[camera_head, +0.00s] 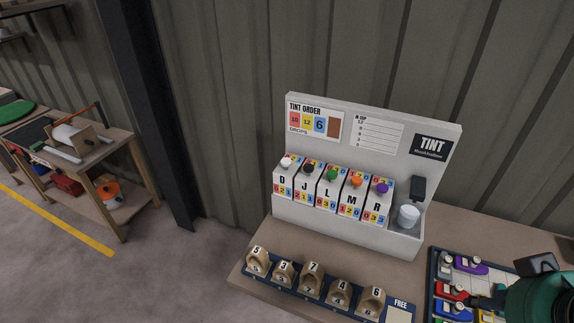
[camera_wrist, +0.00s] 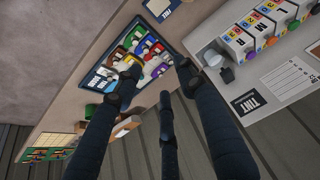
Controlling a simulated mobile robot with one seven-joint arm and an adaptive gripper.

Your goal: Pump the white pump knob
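The white pump knob (camera_head: 287,160) tops the leftmost unit, marked D, in a row of tint pumps (camera_head: 331,192) in the head view. Black, green, orange and purple knobs follow to its right. The wrist view shows part of the pump row (camera_wrist: 262,27) upside down at top right; I cannot make out the white knob there. My gripper (camera_wrist: 159,82) has its dark fingers spread with nothing between them. It is well to the right of the white knob; only part of it and my wrist shows at the lower right of the head view.
The tint stand (camera_head: 370,110) has a back panel with order cards and a white cup (camera_head: 408,217) at its right. Numbered wooden blocks (camera_head: 311,280) line the bench front. A tray (camera_head: 434,276) of coloured items lies at right. A corrugated wall stands behind.

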